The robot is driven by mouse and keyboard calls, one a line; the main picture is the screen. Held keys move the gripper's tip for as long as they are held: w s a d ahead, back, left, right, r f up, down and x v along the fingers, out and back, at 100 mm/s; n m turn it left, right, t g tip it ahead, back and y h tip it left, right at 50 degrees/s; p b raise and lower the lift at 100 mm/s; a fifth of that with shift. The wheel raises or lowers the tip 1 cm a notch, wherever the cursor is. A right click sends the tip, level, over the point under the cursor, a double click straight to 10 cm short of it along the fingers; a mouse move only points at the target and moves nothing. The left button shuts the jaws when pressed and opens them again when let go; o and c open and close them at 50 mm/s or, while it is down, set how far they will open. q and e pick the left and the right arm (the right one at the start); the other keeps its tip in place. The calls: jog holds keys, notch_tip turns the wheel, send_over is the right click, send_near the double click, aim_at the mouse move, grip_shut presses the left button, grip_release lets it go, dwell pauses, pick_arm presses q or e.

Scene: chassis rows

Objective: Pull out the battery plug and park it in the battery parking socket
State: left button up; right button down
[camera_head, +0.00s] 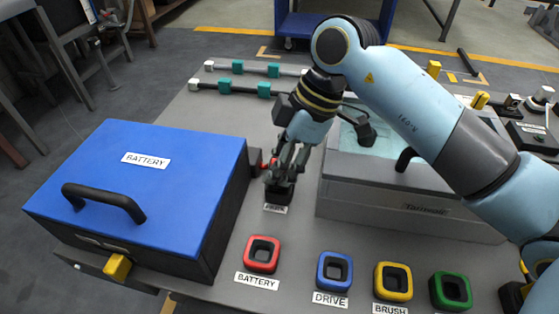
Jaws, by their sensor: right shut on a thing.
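My right gripper (279,186) reaches down from the upper right, just right of the blue battery box (160,140). It is shut on a small dark thing at a black block that carries a small white label (275,208), which seems to read PARK. The gripper hides most of the held thing and of the block; I cannot tell how deep the thing sits. Small red parts (265,163) show beside the fingers, near the box's side. The red-framed socket (262,253) labelled BATTERY looks empty. My left gripper is not in view.
Blue (334,271), yellow (393,281) and green (451,291) framed sockets line the front edge. A grey case (400,205) stands right of the gripper under my arm. Rods with teal clips (264,88) lie behind. The surface between the gripper and the red socket is clear.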

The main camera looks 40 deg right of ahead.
jog(key=shift+s+f+b, duration=0.1)
jog(key=shift+f+b, duration=0.2)
jog(key=shift+f, duration=0.5)
jog(key=c, duration=1)
grip_release()
jog(key=shift+s+a+f, duration=0.1)
jog(key=shift+c, duration=0.2)
jog(key=v, duration=1.2)
jog(key=shift+r, duration=0.35)
jog(key=shift+w, duration=0.2)
